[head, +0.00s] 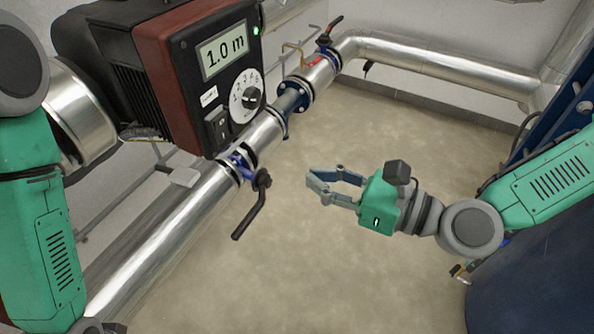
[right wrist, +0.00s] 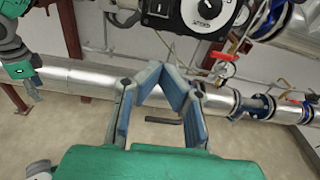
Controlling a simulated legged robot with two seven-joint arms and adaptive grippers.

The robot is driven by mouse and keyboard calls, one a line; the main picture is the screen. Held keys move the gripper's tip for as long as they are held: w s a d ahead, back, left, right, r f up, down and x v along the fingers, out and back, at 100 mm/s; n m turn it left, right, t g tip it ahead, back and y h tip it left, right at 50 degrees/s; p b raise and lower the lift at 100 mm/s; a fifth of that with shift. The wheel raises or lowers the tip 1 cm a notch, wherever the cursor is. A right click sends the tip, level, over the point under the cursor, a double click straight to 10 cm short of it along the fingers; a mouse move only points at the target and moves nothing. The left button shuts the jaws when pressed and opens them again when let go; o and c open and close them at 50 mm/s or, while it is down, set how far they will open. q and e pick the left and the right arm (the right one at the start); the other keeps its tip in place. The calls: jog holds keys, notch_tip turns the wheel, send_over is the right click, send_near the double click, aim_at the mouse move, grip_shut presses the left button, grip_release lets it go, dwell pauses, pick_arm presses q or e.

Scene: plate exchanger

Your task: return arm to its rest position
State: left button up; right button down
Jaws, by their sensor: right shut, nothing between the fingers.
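My right arm reaches in from the right of the head view. Its green and grey right gripper (head: 314,184) is held over bare floor, right of the pipe and its black lever. In the right wrist view the fingertips of this gripper (right wrist: 162,70) come together, with nothing between them. My left arm (head: 45,240) hangs down the left edge of the head view, its hand mostly cut off at the bottom. The left gripper (right wrist: 32,92) shows small at the left of the right wrist view, with its fingers too unclear to judge.
A pump with a display reading 1.0 m (head: 225,50) sits on a silver pipe (head: 185,235). A black lever (head: 248,215) sticks out from the pipe. A red-marked valve (head: 322,62) is farther along. A dark blue tank (head: 535,270) stands at the right. The middle floor is clear.

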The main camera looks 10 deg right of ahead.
jog(key=s+d+f+n+g+h, duration=0.1)
jog(key=s+f+n+g+h, duration=0.25)
jog(key=s+f+n, duration=0.45)
jog(key=s+d+f+n+g+h, duration=0.2)
jog(key=s+f+n+g, duration=0.25)
jog(key=f, duration=0.75)
jog(key=s+d+f+n+h, duration=0.2)
jog(key=d+f+n+h, duration=0.1)
jog(key=d+n, duration=0.3)
jog(key=s+d+f+n+g+h, duration=0.1)
jog(key=s+d+f+n+h, duration=0.1)
jog(key=d+f+n+h, duration=0.2)
jog(key=shift+s+d+f+n+h, duration=0.2)
jog(key=shift+d+n+h, duration=0.45)
jog(key=shift+d+n, duration=2)
